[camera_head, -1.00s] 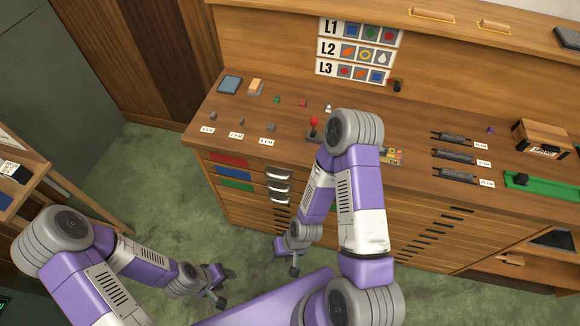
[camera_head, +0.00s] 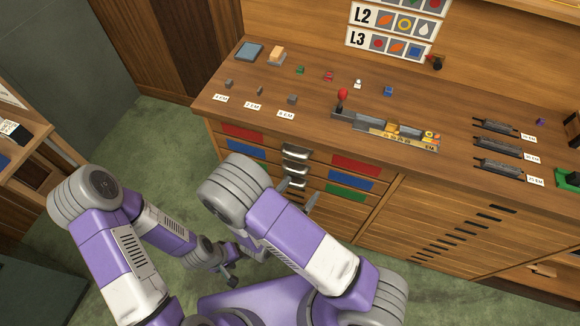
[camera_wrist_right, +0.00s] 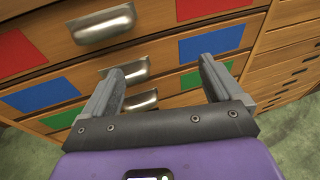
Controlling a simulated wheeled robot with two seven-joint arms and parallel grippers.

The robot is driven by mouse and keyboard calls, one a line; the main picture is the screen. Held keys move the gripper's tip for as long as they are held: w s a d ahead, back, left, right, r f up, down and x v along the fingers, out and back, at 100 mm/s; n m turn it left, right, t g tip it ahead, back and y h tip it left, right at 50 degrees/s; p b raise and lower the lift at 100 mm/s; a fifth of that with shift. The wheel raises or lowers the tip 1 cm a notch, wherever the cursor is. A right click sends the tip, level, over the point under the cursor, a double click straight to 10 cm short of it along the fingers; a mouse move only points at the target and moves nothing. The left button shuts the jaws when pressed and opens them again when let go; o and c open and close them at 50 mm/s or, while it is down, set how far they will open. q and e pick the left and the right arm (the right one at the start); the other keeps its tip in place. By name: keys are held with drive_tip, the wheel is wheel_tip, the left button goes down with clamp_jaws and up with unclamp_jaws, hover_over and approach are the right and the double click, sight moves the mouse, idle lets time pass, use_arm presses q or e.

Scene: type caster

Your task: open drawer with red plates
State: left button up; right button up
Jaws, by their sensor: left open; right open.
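The drawer with red plates is the top one in the cabinet front and looks closed. Its left red plate (camera_head: 242,132) and right red plate (camera_head: 356,166) flank a metal handle (camera_head: 296,151). In the right wrist view this handle (camera_wrist_right: 102,24) lies beyond and left of the fingertips. My right gripper (camera_wrist_right: 161,67) is open and empty, in front of the lower drawers; its left finger overlaps the blue-plated drawer's handle (camera_wrist_right: 128,69). Contact cannot be told. My left gripper (camera_head: 230,265) is open, low over the floor, away from the cabinet.
Below are a drawer with blue plates (camera_head: 350,180) and one with green plates (camera_head: 345,193), each with a metal handle. The worktop (camera_head: 235,85) carries small blocks, a red-knobbed lever (camera_head: 342,97) and dark holders (camera_head: 497,146). Green carpet (camera_head: 165,130) is free at the left.

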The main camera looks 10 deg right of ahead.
sight(293, 157)
drive_tip(key=w+a+r+n+t+y, duration=0.2)
drive_tip(key=w+a+r+t, duration=0.1)
drive_tip(key=a+t, duration=0.1)
drive_tip(key=x, duration=0.3)
drive_tip(key=b+x, duration=0.1)
drive_tip(key=x, duration=0.3)
drive_tip(key=shift+r, duration=0.2)
